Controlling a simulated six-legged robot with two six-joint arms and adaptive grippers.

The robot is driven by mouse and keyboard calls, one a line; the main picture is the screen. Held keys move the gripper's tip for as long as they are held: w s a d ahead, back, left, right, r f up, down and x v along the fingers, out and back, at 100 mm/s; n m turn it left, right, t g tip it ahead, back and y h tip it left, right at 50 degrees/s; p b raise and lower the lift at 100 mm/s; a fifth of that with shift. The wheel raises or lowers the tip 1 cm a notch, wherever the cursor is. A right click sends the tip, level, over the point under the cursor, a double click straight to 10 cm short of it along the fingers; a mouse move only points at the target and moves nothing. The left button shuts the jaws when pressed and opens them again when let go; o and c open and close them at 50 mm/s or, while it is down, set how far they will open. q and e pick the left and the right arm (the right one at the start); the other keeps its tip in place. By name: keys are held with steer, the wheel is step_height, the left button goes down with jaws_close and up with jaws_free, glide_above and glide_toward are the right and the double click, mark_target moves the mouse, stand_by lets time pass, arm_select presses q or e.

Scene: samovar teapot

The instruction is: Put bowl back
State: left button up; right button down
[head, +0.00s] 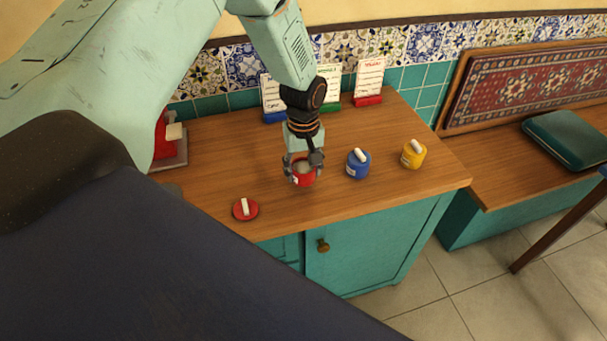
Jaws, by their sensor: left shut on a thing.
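A red bowl (303,177) without its lid is at the middle of the wooden counter. My left gripper (303,168) comes down from above and is shut on the red bowl, one finger at each side of it. I cannot tell whether the bowl touches the counter. A red lid (245,209) with a white handle lies on the counter near the front edge, left of the bowl. A blue bowl (358,164) and a yellow bowl (413,154) stand to the right, each with a white-handled lid on. My right gripper is not in view.
Several recipe cards in coloured stands, one in a red stand (368,82), stand along the tiled wall. A red object on a base (168,147) is at the left, partly hidden by my arm. A bench with a green cushion (565,138) is at right.

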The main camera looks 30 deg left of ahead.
mark_target(302, 176)
arm_select(q)
steer(key=f, duration=0.1)
steer(key=a+f, duration=0.1)
steer(key=shift+w+f, duration=0.1)
steer(key=shift+f, duration=0.2)
steer(key=shift+d+r, duration=0.1)
steer(key=shift+d, duration=0.35)
steer(key=o, duration=1.4)
steer(key=shift+a+f, duration=0.25)
steer(key=shift+f, duration=0.05)
steer(key=shift+d+r, duration=0.1)
steer(key=shift+d+r, duration=0.1)
